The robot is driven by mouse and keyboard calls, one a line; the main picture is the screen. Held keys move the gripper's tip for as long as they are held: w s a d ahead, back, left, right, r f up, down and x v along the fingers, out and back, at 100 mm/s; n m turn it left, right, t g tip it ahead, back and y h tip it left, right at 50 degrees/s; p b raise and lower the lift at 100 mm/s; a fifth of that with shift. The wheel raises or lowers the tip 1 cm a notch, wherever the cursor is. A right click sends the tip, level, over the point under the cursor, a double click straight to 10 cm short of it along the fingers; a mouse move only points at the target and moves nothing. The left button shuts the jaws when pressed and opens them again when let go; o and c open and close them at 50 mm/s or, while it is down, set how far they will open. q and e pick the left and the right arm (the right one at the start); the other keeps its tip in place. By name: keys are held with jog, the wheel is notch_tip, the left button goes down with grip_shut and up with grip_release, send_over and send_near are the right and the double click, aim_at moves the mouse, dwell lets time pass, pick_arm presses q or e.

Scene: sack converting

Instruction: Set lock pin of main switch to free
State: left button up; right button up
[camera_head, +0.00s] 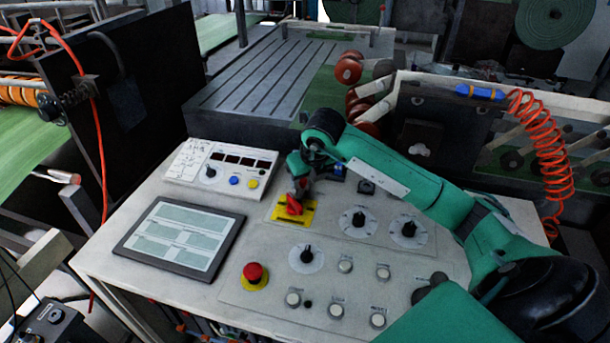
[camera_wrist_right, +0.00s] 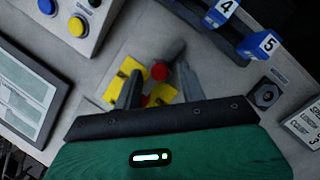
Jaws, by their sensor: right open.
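The main switch (camera_head: 293,207) is a red handle on a yellow plate at the upper middle of the console panel. In the right wrist view, its yellow plate (camera_wrist_right: 118,84) shows around and between my fingers. A small round red part (camera_wrist_right: 158,72) lies between the fingertips; I cannot tell if it is the lock pin or its setting. My right gripper (camera_head: 300,188) is open and points down over the switch, its fingers (camera_wrist_right: 157,82) on either side of the red part. Contact cannot be told. The gripper partly hides the switch. My left gripper is not in view.
Black rotary knobs (camera_head: 359,219) stand right of the switch. A red emergency button (camera_head: 254,272) and a tablet screen (camera_head: 180,236) lie nearer and left. A small control box (camera_head: 221,168) stands left. Blue numbered tags (camera_wrist_right: 224,12) are behind. A coiled orange hose (camera_head: 540,140) hangs at right.

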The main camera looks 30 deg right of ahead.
grip_shut()
jog(key=shift+w+d+f+b, duration=0.1)
jog(key=shift+w+d+b, duration=0.85)
jog(key=shift+d, duration=0.2)
jog(key=shift+r, duration=0.25)
grip_release()
jog(key=shift+w+d+f, duration=0.1)
jog(key=shift+w+d, duration=0.05)
